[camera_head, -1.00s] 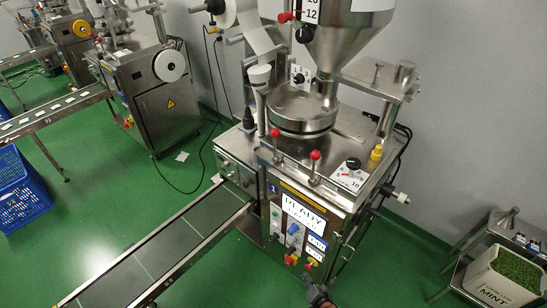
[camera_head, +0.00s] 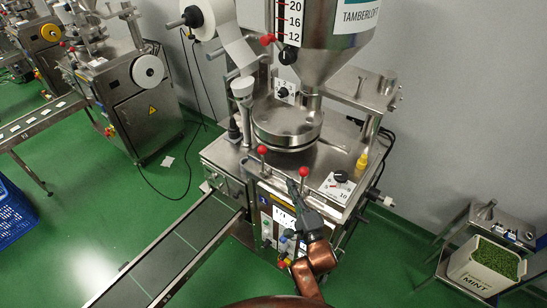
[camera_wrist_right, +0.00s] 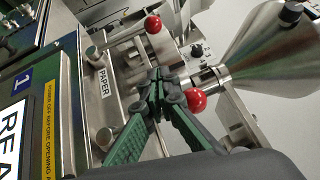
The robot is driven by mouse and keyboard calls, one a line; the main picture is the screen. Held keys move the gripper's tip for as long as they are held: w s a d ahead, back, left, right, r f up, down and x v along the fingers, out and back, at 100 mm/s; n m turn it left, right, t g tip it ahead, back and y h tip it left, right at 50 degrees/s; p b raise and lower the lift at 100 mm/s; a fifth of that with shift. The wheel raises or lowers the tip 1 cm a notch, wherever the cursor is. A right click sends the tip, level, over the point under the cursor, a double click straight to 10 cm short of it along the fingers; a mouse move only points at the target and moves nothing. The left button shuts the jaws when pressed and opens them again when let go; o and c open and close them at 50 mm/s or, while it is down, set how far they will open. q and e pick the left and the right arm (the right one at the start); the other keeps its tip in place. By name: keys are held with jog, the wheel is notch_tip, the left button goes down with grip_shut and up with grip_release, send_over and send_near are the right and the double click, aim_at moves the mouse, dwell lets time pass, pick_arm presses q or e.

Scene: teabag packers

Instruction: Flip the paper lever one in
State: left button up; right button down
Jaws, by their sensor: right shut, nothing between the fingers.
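Two levers with red ball knobs stand along the front top edge of the steel packing machine. The left red-knobbed lever (camera_head: 262,150) and the right red-knobbed lever (camera_head: 304,171) also show in the right wrist view, as one upper red knob (camera_wrist_right: 153,24) and one lower red knob (camera_wrist_right: 196,100). A PAPER label (camera_wrist_right: 103,82) is on the plate beside them. My right gripper (camera_head: 293,187) is shut and empty, its tips close to the right lever. In the wrist view my right gripper (camera_wrist_right: 158,75) lies beside the lower knob; contact is unclear. My left gripper is out of view.
The round steel pan (camera_head: 287,122) and hopper (camera_head: 318,50) rise behind the levers. A dial plate (camera_head: 338,187) and yellow knob (camera_head: 362,160) are to the right. A conveyor (camera_head: 170,262) runs to the lower left. A MINT bin (camera_head: 484,268) stands at the right.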

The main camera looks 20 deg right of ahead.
aim_at(263, 161)
jog(key=w+a+r+p, duration=0.2)
jog(key=w+a, duration=0.1)
jog(key=w, duration=0.9)
jog(key=shift+w+a+r, duration=0.15)
jog(key=shift+w+a, duration=0.05)
jog(key=shift+a, duration=0.15)
